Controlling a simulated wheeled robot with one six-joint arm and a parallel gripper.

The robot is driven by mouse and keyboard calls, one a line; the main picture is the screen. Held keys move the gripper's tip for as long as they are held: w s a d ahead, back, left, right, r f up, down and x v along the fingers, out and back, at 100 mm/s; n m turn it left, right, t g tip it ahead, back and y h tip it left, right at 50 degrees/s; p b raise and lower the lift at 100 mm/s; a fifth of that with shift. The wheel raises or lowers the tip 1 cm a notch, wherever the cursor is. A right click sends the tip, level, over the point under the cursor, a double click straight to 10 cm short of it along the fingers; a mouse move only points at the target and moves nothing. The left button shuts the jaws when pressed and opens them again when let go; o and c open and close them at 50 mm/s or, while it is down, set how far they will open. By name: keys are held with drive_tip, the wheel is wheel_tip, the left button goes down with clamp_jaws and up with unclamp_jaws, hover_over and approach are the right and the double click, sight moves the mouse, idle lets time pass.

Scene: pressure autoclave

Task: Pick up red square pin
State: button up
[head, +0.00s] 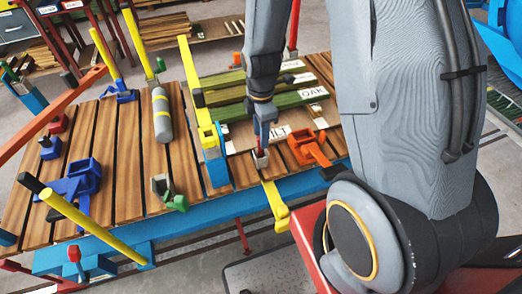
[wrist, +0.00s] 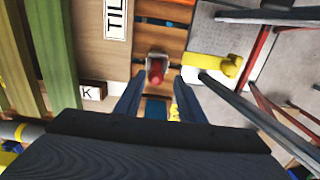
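A small red pin (wrist: 156,72) sits upright in a pale grey square base on the wooden slats, in the middle of the wrist view. In the head view its red part (head: 259,153) shows only slightly below my gripper, partly covered by it. My gripper (wrist: 157,82) points down at the pin, with one finger on each side of it in the wrist view. The fingers are apart and nothing is held. I cannot tell whether the tips reach down beside the pin or stop above it.
An orange clamp (head: 308,148) stands close to the right of the pin. A yellow bar (head: 274,203) juts over the table's front edge. A tall yellow post (head: 191,80) and a blue bracket (head: 214,160) stand to the left. Green planks (head: 265,95) lie behind.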

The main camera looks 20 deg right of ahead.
sight(261, 151)
drive_tip(key=shift+w+f+p, duration=0.15)
drive_tip(key=shift+f+p, duration=0.3)
drive_tip(key=shift+f, duration=0.85)
drive_tip(key=shift+w+f+p, duration=0.15)
drive_tip(key=shift+f+p, duration=0.25)
drive_tip(key=shift+f, duration=0.85)
clamp_jaws()
